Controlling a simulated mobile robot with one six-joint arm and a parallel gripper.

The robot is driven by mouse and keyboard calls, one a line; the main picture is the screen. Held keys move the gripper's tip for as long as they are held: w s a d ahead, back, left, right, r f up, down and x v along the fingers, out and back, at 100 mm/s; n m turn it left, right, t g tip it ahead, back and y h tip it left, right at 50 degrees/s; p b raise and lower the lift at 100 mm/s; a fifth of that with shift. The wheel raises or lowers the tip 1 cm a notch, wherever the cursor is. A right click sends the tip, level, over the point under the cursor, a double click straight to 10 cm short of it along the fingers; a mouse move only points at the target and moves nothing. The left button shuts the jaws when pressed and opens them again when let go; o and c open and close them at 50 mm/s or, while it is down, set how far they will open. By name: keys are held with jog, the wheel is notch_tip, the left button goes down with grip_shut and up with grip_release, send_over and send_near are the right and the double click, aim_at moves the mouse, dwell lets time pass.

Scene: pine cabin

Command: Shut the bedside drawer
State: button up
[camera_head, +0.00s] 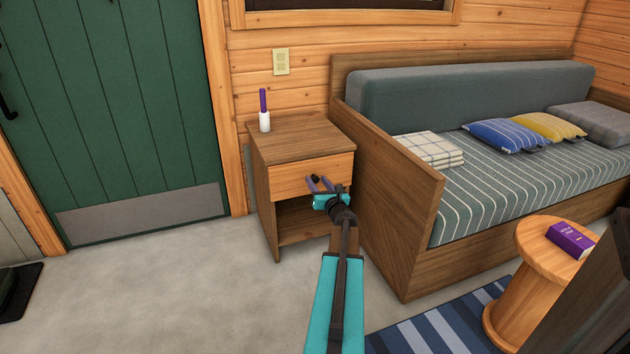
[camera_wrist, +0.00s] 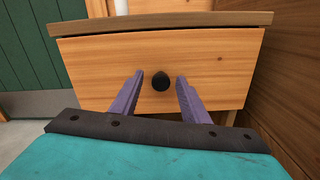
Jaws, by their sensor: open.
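The bedside drawer (camera_head: 292,180) is the pale wooden front in the dark brown nightstand (camera_head: 285,133), beside the sofa. In the wrist view the drawer front (camera_wrist: 215,70) fills the middle, with a round black knob (camera_wrist: 160,81) at its centre. The top overhangs it closely there; I cannot tell exactly how far out the drawer stands. My gripper (camera_head: 318,183) is in front of the drawer, its purple fingers pointing at it. In the wrist view the open fingers (camera_wrist: 158,88) sit on either side of the knob, with space between; whether the tips touch the wood is unclear.
The sofa's wooden side (camera_head: 385,190) is close on the right. A round stool (camera_head: 545,260) with a purple book (camera_head: 571,240) stands at front right.

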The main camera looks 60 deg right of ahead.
jog(key=p+v, duration=0.2)
jog(key=v, duration=1.1)
jog(key=shift+p, duration=0.4)
jog(key=shift+a+r, duration=0.1)
